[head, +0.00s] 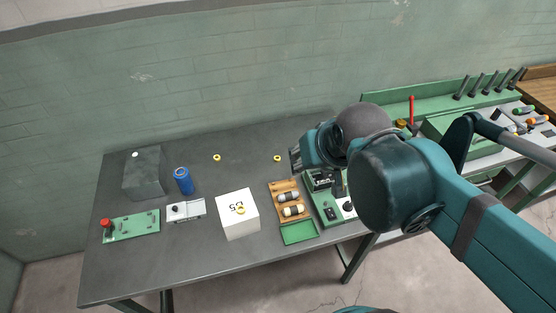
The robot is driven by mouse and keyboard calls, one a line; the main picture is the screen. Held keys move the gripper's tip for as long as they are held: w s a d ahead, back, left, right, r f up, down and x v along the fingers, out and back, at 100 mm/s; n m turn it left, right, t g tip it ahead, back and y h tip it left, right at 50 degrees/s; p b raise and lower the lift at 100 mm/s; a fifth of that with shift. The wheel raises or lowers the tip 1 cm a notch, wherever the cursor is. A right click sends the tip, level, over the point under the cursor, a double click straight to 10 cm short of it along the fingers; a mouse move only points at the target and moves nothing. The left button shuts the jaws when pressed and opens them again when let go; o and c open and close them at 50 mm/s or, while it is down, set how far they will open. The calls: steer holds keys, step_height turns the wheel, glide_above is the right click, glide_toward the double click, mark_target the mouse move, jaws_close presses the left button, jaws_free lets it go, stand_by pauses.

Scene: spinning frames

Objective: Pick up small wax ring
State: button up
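Several small yellow rings show in the head view; I cannot tell which is the wax ring or whether they differ in size. One yellow ring (217,157) lies on the grey table near the back. Another yellow ring (277,158) lies on the table just left of my gripper. My gripper (297,157) is over the right part of the table, apart from the rings. Its fingers are small and dark here, and their opening is not clear.
A blue can (183,180), a grey block (144,173), a green board with a red button (131,227) and a white device (186,211) stand on the left. A wooden tray with spools (283,189) and a green machine (332,213) lie right.

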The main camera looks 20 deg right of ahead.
steer(key=w+f+m+g+b, duration=0.1)
steer(key=w+m+g+b, duration=0.1)
steer(key=w+m, duration=0.55)
steer(key=m+g+b, duration=0.4)
steer(key=m+g, duration=0.1)
steer(key=m, duration=1)
glide_above(277, 155)
steer(key=s, duration=0.1)
step_height(277, 155, down, 27)
steer(key=shift+a+r, duration=0.1)
steer(key=shift+a, duration=0.15)
steer(key=shift+f, duration=1.3)
steer(key=shift+s+f, duration=0.1)
steer(key=shift+f, duration=0.05)
steer(key=shift+s+f, duration=0.1)
steer(key=shift+f, duration=2.35)
